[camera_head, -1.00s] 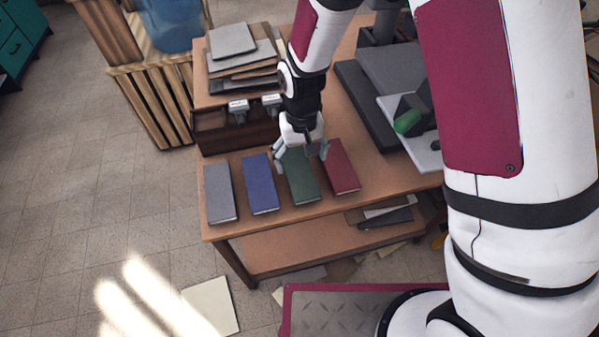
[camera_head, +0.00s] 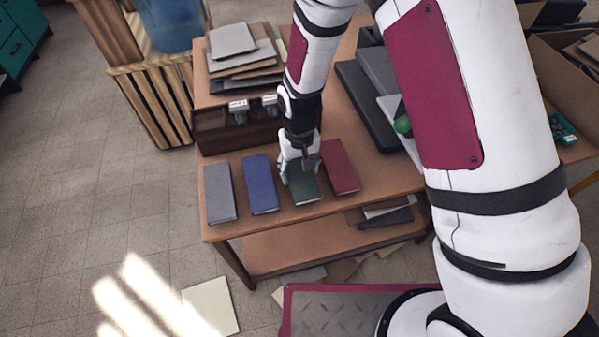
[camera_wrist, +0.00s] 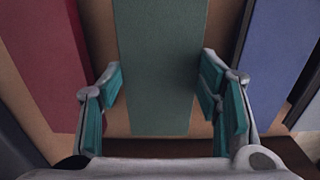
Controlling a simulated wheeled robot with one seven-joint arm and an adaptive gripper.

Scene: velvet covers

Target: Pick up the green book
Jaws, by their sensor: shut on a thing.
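The green book (camera_head: 305,192) is in the row of books on the wooden table, between the blue book (camera_head: 261,183) and the red book (camera_head: 341,167). My gripper (camera_head: 299,171) is over its upper part and hides some of it. In the wrist view the green book (camera_wrist: 162,45) runs between my gripper's (camera_wrist: 160,84) teal-padded fingers, one at each long side. They are shut on it. The book looks flat and at table level; I see no clear lift. The red book (camera_wrist: 45,50) and the blue book (camera_wrist: 280,50) flank it there, apart from the fingers.
A grey book (camera_head: 219,192) lies at the left end of the row on the table (camera_head: 240,226). A dark wooden box (camera_head: 215,130) and a stack of books (camera_head: 236,62) stand behind. Dark flat items (camera_head: 372,105) lie to the right.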

